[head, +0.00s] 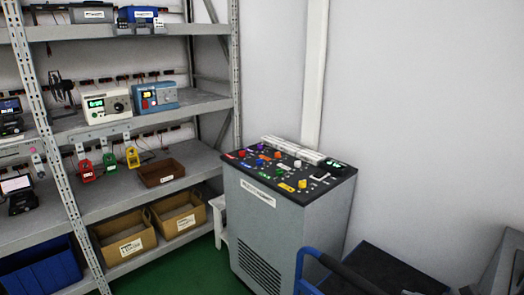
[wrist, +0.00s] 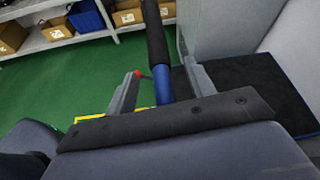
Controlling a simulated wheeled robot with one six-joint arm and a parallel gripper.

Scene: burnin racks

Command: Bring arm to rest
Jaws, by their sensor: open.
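My gripper (wrist: 161,72) shows in the wrist view, with its two grey fingers spread apart. I see nothing held between them. A blue bar with a black grip (wrist: 157,45) shows in the gap between the fingers; I cannot tell how far beyond them it is. My gripper does not show in the head view.
A grey cabinet with a knob-covered top (head: 262,208) stands by the wall. A cart with a blue rail and black deck (head: 385,268) is at lower right. Metal shelves (head: 110,200) at left hold devices, padlocks and bins. Green floor (wrist: 85,75) is open left of the cart.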

